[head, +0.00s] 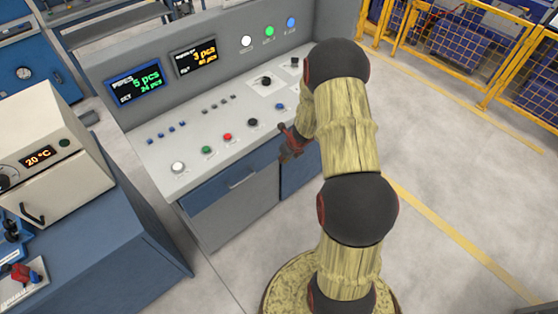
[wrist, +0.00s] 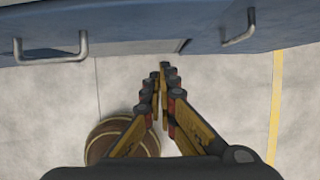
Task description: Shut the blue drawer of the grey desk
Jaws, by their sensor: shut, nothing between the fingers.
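The grey desk (head: 157,178) has a sloping control panel and blue drawer fronts. The left blue drawer (head: 212,192) has a metal handle and looks close to flush in the head view. A second blue front (head: 301,176) to its right is partly hidden by my arm. The wrist view shows a blue front with two handles, one at left (wrist: 52,51) and one at right (wrist: 239,31). Whether either drawer stands slightly out I cannot tell. My gripper (head: 288,147) is shut and empty, just in front of the desk's right part; its fingertips (wrist: 160,70) point toward the fronts.
A blue bench (head: 105,248) with a beige oven (head: 50,165) stands left of the desk. Yellow fencing (head: 470,60) runs at the back right. The grey floor (head: 470,180) to the right is clear, with a yellow line on it.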

